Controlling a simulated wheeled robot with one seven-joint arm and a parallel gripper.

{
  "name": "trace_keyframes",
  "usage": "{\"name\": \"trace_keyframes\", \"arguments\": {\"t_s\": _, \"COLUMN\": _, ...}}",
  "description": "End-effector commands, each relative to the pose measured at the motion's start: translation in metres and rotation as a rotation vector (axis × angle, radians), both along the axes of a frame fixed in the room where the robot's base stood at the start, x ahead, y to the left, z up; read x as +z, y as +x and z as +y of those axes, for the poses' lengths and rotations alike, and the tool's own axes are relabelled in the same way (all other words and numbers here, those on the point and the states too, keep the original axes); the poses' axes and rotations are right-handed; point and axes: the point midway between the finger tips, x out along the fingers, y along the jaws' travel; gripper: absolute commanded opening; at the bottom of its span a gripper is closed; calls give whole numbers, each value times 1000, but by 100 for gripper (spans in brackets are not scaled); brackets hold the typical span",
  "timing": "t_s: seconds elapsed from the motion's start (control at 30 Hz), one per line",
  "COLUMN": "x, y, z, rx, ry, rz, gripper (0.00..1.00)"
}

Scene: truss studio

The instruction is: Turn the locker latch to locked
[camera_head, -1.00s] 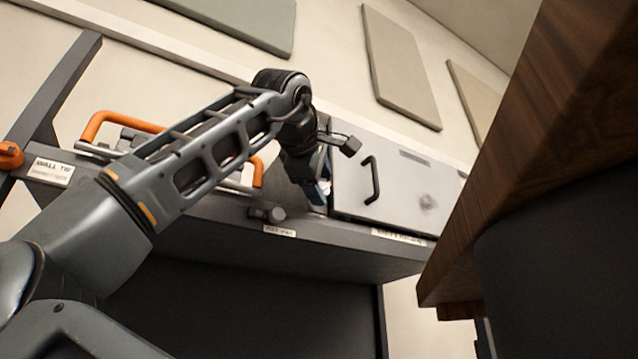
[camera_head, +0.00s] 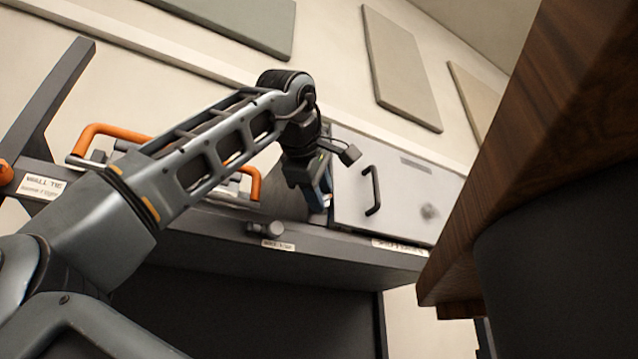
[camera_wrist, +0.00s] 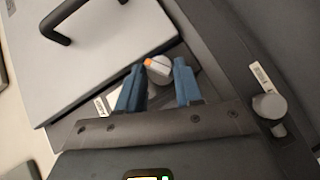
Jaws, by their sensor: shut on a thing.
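The locker is a light grey box with a flat door (camera_head: 400,185) and a black bar handle (camera_head: 373,190); its door also shows in the wrist view (camera_wrist: 95,55). A round grey latch knob with an orange tip (camera_wrist: 158,68) sits beside the door's edge in the wrist view. My gripper (camera_wrist: 159,78) has one blue finger on each side of this knob and is shut on it. In the head view my gripper (camera_head: 325,200) is low at the locker's left side, and it hides the knob there.
A second grey knob with a label (camera_head: 265,229) sits on the dark ledge; it also shows in the wrist view (camera_wrist: 270,106). Orange handles (camera_head: 110,130) lie behind my arm. A wooden tabletop edge (camera_head: 520,150) fills the right side of the head view.

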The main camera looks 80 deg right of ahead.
Motion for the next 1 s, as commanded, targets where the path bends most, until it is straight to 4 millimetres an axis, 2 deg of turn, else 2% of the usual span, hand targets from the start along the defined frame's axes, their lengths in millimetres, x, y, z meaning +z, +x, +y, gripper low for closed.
{"name": "trace_keyframes", "arguments": {"t_s": 0.03, "x": 7, "y": -1, "z": 0, "rx": 0, "ry": 32, "rz": -34, "gripper": 5}}
{"name": "trace_keyframes", "arguments": {"t_s": 0.23, "x": 6, "y": -1, "z": -1, "rx": 0, "ry": 122, "rz": -141, "gripper": 5}}
{"name": "trace_keyframes", "arguments": {"t_s": 0.63, "x": 3, "y": -1, "z": -1, "rx": -2, "ry": 144, "rz": -169, "gripper": 5}}
{"name": "trace_keyframes", "arguments": {"t_s": 0.67, "x": 3, "y": -1, "z": -1, "rx": -1, "ry": 144, "rz": -168, "gripper": 36}}
{"name": "trace_keyframes", "arguments": {"t_s": 0.9, "x": 3, "y": -1, "z": -1, "rx": -1, "ry": 143, "rz": -167, "gripper": 59}}
{"name": "trace_keyframes", "arguments": {"t_s": 1.0, "x": 3, "y": -1, "z": -1, "rx": -1, "ry": 143, "rz": -167, "gripper": 59}}
